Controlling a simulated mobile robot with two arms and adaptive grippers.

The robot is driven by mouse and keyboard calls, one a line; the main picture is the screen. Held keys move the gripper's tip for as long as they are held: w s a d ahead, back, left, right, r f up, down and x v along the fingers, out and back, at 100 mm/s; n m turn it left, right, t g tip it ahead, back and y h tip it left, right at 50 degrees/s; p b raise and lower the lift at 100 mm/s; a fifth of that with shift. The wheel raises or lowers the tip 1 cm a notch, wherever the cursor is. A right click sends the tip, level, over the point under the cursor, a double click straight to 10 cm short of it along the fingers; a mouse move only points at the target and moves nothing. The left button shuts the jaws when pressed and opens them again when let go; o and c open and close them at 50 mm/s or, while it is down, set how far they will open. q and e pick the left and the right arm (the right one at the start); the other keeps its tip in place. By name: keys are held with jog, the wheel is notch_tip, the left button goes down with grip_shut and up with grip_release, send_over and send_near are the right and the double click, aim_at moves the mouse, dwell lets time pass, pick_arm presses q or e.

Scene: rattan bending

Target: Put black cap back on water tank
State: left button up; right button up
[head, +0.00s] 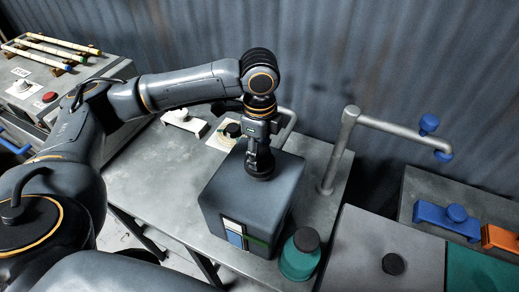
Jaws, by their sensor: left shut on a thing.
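The water tank (270,211) is a dark grey box on the metal table, with a sight window (233,233) on its front. My left gripper (259,152) points straight down over the tank's top. It is shut on the black cap (260,172), a dark round piece between its fingertips. The cap is at the tank's top face, toward the back; whether it is seated or just above an opening cannot be told, since cap and gripper hide that spot. My right gripper is not in view.
A green bottle with a dark lid (300,257) stands right of the tank. A grey pipe stand (338,152) with blue knobs rises behind it. A grey panel with a black knob (394,263) and a blue clamp (447,218) are at right. Bare table lies left of the tank.

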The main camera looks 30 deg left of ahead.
pick_arm(q)
jog(key=shift+f, duration=0.55)
dwell(0.4)
jog(key=o, duration=1.8)
jog(key=shift+r+p, duration=1.4)
jog(key=shift+r, duration=2.65)
